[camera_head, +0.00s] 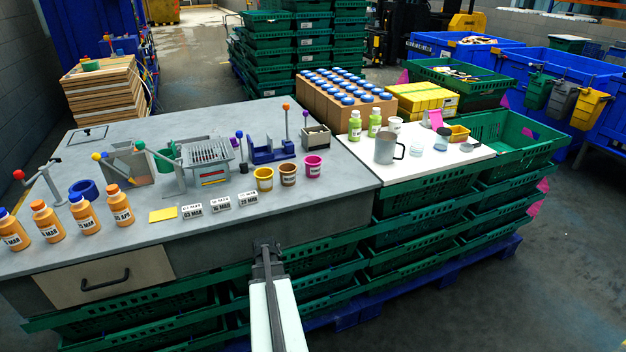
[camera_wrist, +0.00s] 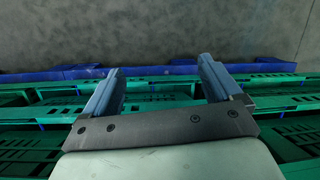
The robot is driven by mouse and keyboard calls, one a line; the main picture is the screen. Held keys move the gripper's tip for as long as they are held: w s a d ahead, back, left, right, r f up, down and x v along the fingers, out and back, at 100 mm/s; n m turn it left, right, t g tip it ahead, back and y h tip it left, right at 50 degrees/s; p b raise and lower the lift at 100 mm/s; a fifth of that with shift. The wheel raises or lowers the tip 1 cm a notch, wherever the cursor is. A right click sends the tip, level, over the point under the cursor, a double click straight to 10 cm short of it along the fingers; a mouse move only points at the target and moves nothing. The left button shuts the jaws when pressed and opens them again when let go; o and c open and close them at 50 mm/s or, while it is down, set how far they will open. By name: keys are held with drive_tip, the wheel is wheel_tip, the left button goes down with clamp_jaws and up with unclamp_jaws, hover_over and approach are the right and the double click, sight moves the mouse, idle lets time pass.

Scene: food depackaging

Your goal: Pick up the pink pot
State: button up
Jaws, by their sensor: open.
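The pink pot (camera_head: 313,166) stands upright on the grey worktop near its right front edge, at the right end of a row of three small pots. A brown pot (camera_head: 288,174) and a yellow pot (camera_head: 264,178) stand to its left. My gripper (camera_head: 267,250) is in front of the worktop's front edge, below and to the left of the pink pot and apart from it. In the wrist view my gripper (camera_wrist: 160,78) is open, with nothing between its fingers. The pink pot does not show in the wrist view.
Date plates (camera_head: 221,202) and a yellow card (camera_head: 163,214) lie left of the pots. A blue lever device (camera_head: 270,152) stands behind them. A white board (camera_head: 420,163) with a metal jug (camera_head: 385,147) adjoins at right. Green crates (camera_wrist: 150,110) are below my gripper.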

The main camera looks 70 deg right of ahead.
drive_tip(key=s+d+r+m+t+h, duration=0.2)
drive_tip(key=s+d+r+m, duration=0.2)
drive_tip(key=s+d+r, duration=2.05)
wheel_tip(320, 180, up, 21)
hover_over(313, 160)
drive_tip(key=f, duration=0.8)
drive_tip(key=shift+s+d+f, duration=0.15)
drive_tip(key=shift+d, duration=0.05)
drive_tip(key=shift+w+a+f, duration=0.1)
drive_tip(key=shift+f, duration=1.2)
drive_tip(key=shift+w+f, duration=0.1)
drive_tip(key=shift+f, duration=1.2)
drive_tip(key=c, duration=1.1)
